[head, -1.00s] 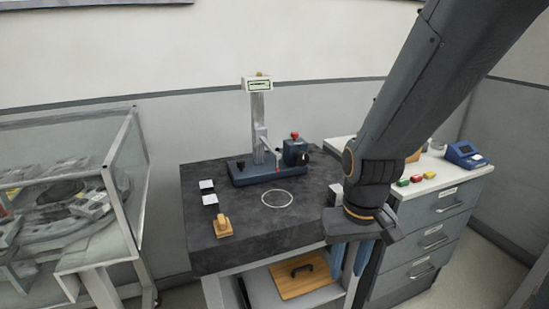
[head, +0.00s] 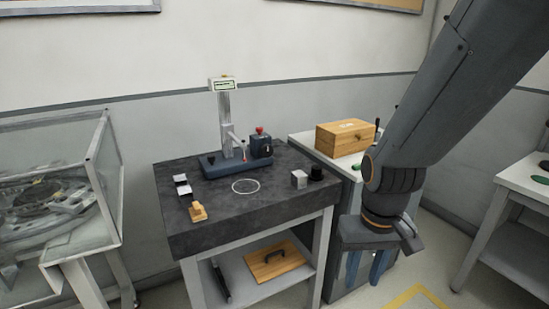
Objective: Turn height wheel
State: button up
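A height gauge stands at the back of the dark stone-topped table (head: 215,218). It has a blue base (head: 220,165), an upright column (head: 225,115) with a small display (head: 222,84) on top, and a blue block with a red knob (head: 261,144) at its right. No height wheel can be clearly told apart at this size. My gripper (head: 367,266) hangs right of the table, in front of the drawer cabinet, pointing down and well away from the gauge. Its two blue fingers are apart with nothing seen between them.
On the tabletop are a white ring mark (head: 246,186), a metal block (head: 299,179), a black cylinder (head: 316,173) and a yellow piece (head: 198,212). A wooden box (head: 345,138) is on the cabinet. A glass-walled case (head: 60,190) stands left; another table (head: 525,180) stands right.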

aim_at(266, 150)
jog(key=z, duration=0.15)
jog(key=i, duration=0.75)
jog(key=u, duration=1)
jog(key=i, duration=0.5)
jog(key=z, duration=0.45)
jog(key=k, duration=0.9)
jog(key=u, duration=0.8)
jog(key=i, duration=0.5)
jog(key=z, duration=0.45)
